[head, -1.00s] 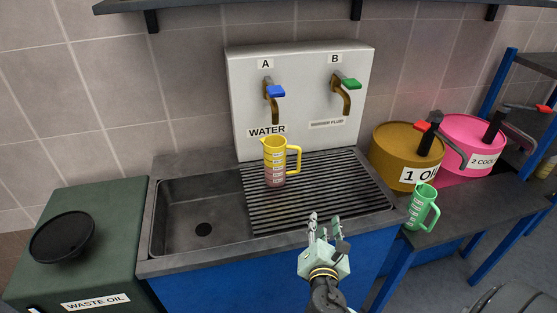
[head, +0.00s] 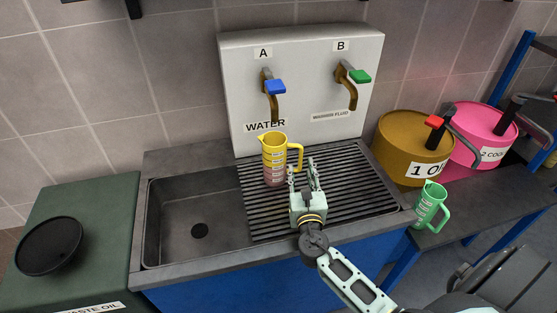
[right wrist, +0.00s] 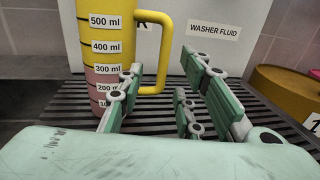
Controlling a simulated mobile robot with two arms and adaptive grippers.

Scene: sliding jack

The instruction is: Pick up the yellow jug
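The yellow jug (head: 273,150) stands upright on the left part of the ribbed drainboard, below the water tap. Its lower part looks pinkish, and its handle is on the right side. In the right wrist view the jug (right wrist: 109,40) is at the left, with volume labels and its handle pointing right. My right gripper (head: 303,168) is open and empty, just right of the jug and in front of its handle. In the right wrist view the fingers (right wrist: 165,88) are spread apart, with the handle beyond them, not between them. My left gripper is not in view.
A sink basin (head: 198,262) lies left of the drainboard (head: 350,190). Taps A (head: 272,90) and B (head: 352,82) hang above. A green jug (head: 430,203) and a brown oil drum (head: 405,140) stand at the right. The drainboard right of my gripper is clear.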

